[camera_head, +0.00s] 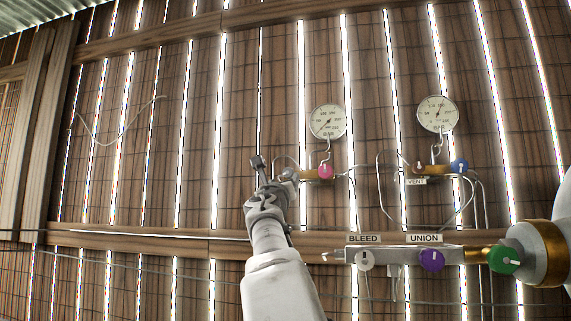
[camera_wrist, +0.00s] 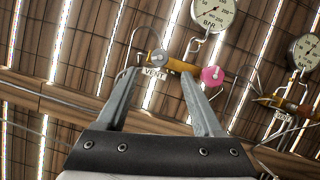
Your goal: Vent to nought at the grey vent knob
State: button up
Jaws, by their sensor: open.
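The grey vent knob (camera_wrist: 175,66) sits on a short brass fitting in the wrist view, beside a VENT label (camera_wrist: 154,72). In the head view the grey knob (camera_head: 291,174) is partly hidden by my gripper (camera_head: 273,172). I see no clear contact. A round BAR gauge (camera_head: 328,121) hangs above this fitting; it also shows in the wrist view (camera_wrist: 213,12). Its needle is too small to read surely.
A pink knob (camera_wrist: 211,76) is close right of the grey knob. A second gauge (camera_head: 438,114), with a blue knob (camera_head: 459,166) below, is farther right. Lower down are a white BLEED knob (camera_head: 365,259), purple UNION knob (camera_head: 431,260) and green knob (camera_head: 503,260). Thin tubes loop around.

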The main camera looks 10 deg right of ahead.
aim_at(288, 173)
jog(key=p+x, duration=0.6)
jog(key=x, duration=0.1)
jog(key=shift+w+r, duration=0.15)
jog(key=shift+r, duration=0.1)
jog(key=shift+w+d+r+p, duration=0.1)
jog(key=shift+w+d+p, duration=0.05)
jog(key=shift+w+p, duration=0.35)
jog(key=shift+w+d+r+p, duration=0.1)
jog(key=shift+w+d+p, duration=0.1)
jog(key=shift+w+p, duration=0.25)
jog(key=shift+s, duration=0.1)
grip_shut()
